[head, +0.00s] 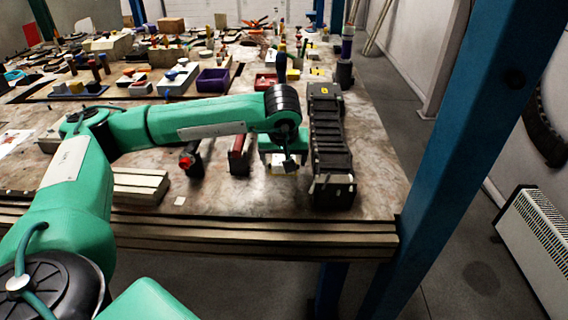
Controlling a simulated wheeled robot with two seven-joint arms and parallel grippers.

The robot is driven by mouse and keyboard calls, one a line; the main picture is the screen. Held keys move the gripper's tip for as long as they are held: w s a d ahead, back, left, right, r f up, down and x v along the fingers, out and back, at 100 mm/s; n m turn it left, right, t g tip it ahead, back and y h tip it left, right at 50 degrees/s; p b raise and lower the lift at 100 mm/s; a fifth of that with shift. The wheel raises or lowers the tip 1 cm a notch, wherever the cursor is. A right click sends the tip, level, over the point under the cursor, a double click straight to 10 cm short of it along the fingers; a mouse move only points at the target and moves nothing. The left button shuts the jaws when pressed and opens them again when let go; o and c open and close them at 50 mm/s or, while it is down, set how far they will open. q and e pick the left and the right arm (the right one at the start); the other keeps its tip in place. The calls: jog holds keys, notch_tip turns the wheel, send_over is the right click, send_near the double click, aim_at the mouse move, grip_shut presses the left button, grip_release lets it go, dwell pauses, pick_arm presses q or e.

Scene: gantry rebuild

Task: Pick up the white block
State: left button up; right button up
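My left gripper (284,165) is at the end of my green arm, low over the front right part of the workbench (240,195). It points down beside a long black ribbed piece (330,140). A small whitish and yellowish patch shows at its fingertips; I cannot tell whether this is a white block or part of the gripper, nor whether the fingers are open or shut. A small flat white piece (180,201) lies on the bench near the front edge, left of the gripper. My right gripper is not in view.
A dark red upright piece (239,155) and a red-and-black item (190,159) stand just left of the gripper. A purple bin (212,80) and many tools crowd the back. A blue post (480,130) rises at the right, beyond the bench corner.

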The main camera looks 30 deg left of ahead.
pick_arm(q)
jog(key=c, duration=1.1)
